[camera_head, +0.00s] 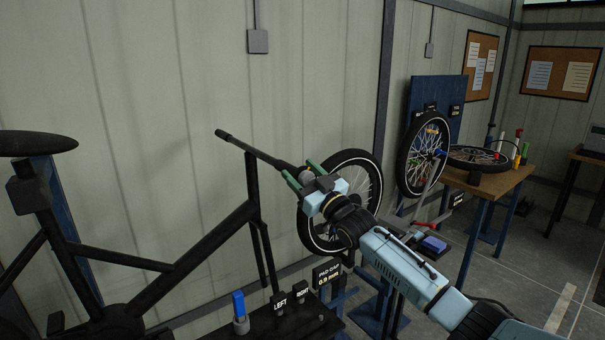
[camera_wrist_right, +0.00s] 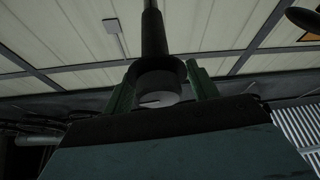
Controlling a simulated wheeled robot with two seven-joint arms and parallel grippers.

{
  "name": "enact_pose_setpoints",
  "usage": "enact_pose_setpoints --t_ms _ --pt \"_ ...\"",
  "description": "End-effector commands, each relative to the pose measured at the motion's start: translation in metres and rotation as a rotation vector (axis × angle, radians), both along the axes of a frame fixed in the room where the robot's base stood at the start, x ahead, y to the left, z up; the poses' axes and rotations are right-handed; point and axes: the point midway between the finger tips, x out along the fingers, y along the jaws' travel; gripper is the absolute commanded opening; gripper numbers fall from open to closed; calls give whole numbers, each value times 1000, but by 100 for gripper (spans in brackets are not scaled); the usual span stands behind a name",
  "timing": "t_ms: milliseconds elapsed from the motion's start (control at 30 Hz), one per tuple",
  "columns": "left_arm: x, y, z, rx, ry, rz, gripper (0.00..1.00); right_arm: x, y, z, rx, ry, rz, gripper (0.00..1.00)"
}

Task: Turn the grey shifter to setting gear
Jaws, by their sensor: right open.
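The dark handlebar (camera_head: 260,155) of the bike runs across the middle of the head view, towards my right gripper (camera_head: 298,175). My right gripper is open, with its green fingers on both sides of the bar's near end. In the right wrist view, the grey shifter (camera_wrist_right: 157,88) is a short round piece at the end of the dark bar, between the two fingers (camera_wrist_right: 163,88). A small pale mark shows on it. Gaps appear beside it, though I cannot tell whether a finger touches. In the head view the gripper largely hides the shifter. My left gripper is not in view.
The dark bike frame (camera_head: 170,272) fills the lower left, below a saddle (camera_head: 35,143). A small bench (camera_head: 310,328) with LEFT and RIGHT labels stands below. A wheel (camera_head: 310,228) is behind my gripper.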

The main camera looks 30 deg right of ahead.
Motion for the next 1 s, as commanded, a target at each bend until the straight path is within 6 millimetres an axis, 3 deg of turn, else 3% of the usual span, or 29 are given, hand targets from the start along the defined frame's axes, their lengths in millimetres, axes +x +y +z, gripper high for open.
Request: enact_pose_setpoints --t_ms 100,467,767,1000 --pt "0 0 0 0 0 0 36 0 0 0 0 0 0 58" --pt "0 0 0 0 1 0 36 0 0 0 0 0 0 14" --pt "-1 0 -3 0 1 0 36 0 0 -1 -50 -4 0 14" --pt "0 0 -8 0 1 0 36 -1 1 -1 -200 -15 -1 14"
